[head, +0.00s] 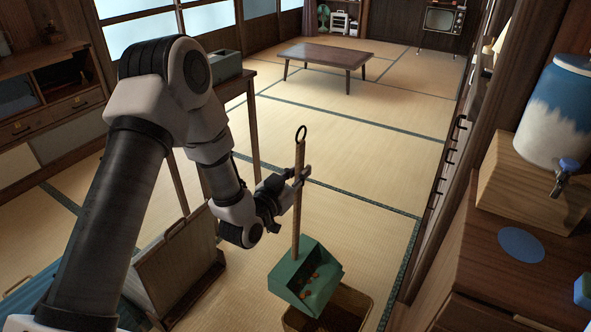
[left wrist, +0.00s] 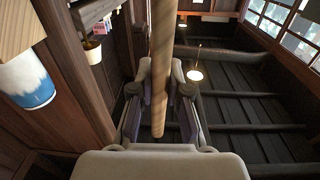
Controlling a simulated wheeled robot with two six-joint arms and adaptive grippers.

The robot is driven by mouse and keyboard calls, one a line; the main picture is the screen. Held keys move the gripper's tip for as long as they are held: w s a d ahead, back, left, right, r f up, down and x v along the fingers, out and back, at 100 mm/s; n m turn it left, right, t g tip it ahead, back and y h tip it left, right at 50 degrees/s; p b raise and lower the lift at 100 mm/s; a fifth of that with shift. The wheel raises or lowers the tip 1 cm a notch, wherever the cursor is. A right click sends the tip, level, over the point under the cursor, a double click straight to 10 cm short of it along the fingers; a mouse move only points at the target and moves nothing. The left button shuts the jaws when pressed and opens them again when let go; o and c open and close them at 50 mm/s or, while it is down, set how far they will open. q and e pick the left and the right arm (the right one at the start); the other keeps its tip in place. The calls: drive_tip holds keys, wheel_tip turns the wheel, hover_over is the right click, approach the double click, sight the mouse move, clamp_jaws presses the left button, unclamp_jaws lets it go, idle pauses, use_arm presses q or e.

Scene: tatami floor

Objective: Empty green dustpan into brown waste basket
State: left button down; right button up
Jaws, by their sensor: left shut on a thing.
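The green dustpan (head: 303,275) hangs from a long upright wooden handle with a dark ring on top. Several small brown bits lie in its pan. My left gripper (head: 300,178) is shut on the handle in its upper part. In the left wrist view the wooden handle (left wrist: 160,75) passes between the fingers of the left gripper (left wrist: 160,95). The brown waste basket (head: 355,300) stands just below and to the right of the pan, and the pan hides part of its rim. The pan looks tilted, its open side facing the viewer and the right. My right gripper is not in view.
A wooden counter (head: 500,262) with a blue and white dispenser (head: 562,115) stands on the right. A low table (head: 322,57) is at the back. A wooden stand (head: 178,262) is left of the dustpan. The tatami (head: 345,185) between is clear.

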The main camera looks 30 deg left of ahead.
use_arm(q)
drive_tip(key=d+m, duration=0.3)
drive_tip(key=d, duration=0.8)
drive_tip(key=shift+s+d+f+b, duration=0.2)
drive_tip(key=shift+s+f+b, duration=0.1)
drive_tip(key=shift+s+f, duration=0.1)
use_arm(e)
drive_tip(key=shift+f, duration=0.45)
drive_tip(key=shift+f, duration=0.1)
